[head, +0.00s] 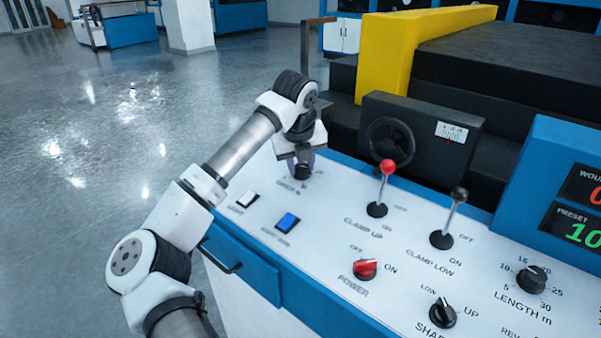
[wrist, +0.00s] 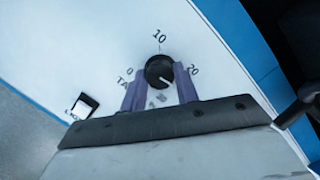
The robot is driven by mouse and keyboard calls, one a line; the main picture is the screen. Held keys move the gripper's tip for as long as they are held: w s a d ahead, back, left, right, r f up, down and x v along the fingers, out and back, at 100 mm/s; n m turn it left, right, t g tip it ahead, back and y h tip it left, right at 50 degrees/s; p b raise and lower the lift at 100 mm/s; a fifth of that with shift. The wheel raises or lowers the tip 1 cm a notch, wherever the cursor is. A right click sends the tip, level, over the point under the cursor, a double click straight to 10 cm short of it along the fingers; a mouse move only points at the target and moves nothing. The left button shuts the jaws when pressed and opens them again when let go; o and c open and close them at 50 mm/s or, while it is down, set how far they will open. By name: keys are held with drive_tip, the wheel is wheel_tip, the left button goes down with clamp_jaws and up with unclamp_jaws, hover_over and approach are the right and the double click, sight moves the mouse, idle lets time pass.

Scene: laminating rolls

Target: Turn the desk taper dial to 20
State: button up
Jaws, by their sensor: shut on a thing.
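The desk taper dial is a round black knob (wrist: 159,70) on the white panel in the wrist view, with 0 at its left, 10 above and 20 at its right. A pale line on the knob points to the lower right, below the 20. My gripper (wrist: 161,77) has one purple-grey finger on each side of the knob and is shut on it. In the head view my gripper (head: 303,162) reaches down over the dial (head: 302,173) at the panel's far left end, hiding part of it and its scale.
A white button (head: 247,198) and a blue button (head: 288,222) sit in front of the dial. A red-knobbed lever (head: 387,168) and a black-knobbed lever (head: 459,195) stand up to the right. A dark box with a handwheel (head: 389,142) rises behind the panel.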

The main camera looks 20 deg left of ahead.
drive_tip(key=n+b, duration=0.2)
drive_tip(key=n, duration=0.1)
drive_tip(key=shift+n+g+y, duration=0.3)
drive_tip(key=shift+w+n+g+b, duration=0.1)
drive_tip(key=shift+n+g+b, duration=0.2)
drive_tip(key=shift+n+b, duration=0.9)
drive_tip(key=shift+r+n+p, duration=0.1)
drive_tip(key=shift+n+p, duration=0.2)
drive_tip(key=shift+n, duration=0.1)
drive_tip(key=o, duration=1)
drive_tip(key=shift+d+r, duration=0.1)
drive_tip(key=b+v, duration=0.1)
drive_tip(key=v, duration=1.2)
drive_tip(key=shift+d+r, duration=0.2)
drive_tip(key=shift+r, duration=0.05)
